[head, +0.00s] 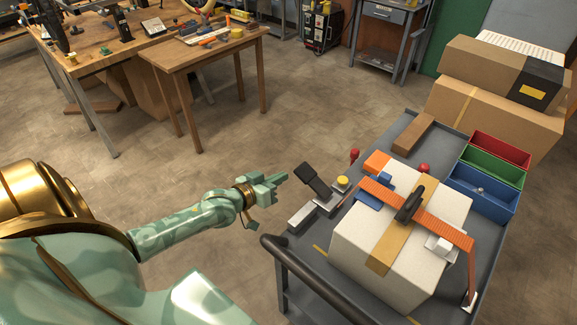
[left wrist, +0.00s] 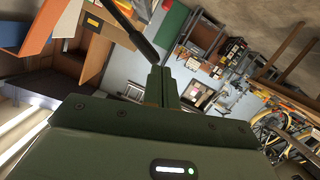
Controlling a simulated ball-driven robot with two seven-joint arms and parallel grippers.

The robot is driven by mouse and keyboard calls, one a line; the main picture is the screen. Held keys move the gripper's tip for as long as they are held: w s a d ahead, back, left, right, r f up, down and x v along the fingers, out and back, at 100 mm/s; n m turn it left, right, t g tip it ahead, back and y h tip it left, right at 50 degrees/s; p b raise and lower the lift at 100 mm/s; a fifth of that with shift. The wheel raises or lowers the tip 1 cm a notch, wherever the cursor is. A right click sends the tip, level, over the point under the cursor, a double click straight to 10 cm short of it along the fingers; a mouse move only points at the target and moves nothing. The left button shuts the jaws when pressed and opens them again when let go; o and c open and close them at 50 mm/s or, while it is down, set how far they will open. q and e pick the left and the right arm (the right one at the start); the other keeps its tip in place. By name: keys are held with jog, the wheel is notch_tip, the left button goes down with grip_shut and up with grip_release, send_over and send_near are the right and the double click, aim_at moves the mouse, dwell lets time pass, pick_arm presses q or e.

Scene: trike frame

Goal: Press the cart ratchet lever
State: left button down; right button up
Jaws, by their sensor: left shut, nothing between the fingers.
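A lever with a black grip (head: 313,180) stands tilted up to the left from a metal mount (head: 313,211) at the cart's left edge. My left gripper (head: 284,177) is shut and empty, just left of the black grip. In the head view a small gap seems to lie between them. In the left wrist view the shut fingers (left wrist: 159,86) point up, and a dark bar (left wrist: 132,30), seemingly the lever, slants just beyond their tips. I cannot tell from there whether they touch. My right gripper is not in view.
The grey cart (head: 316,258) carries a white box (head: 373,243) under an orange strap (head: 445,228) with a black buckle (head: 409,205). Red (head: 499,149), green and blue bins stand right. A black push handle (head: 325,290) runs along the near side. Open floor lies left.

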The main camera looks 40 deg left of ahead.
pick_arm(q)
jog(key=p+v, duration=0.1)
jog(key=v, duration=0.3)
jog(key=shift+s, duration=0.15)
dwell(1.9)
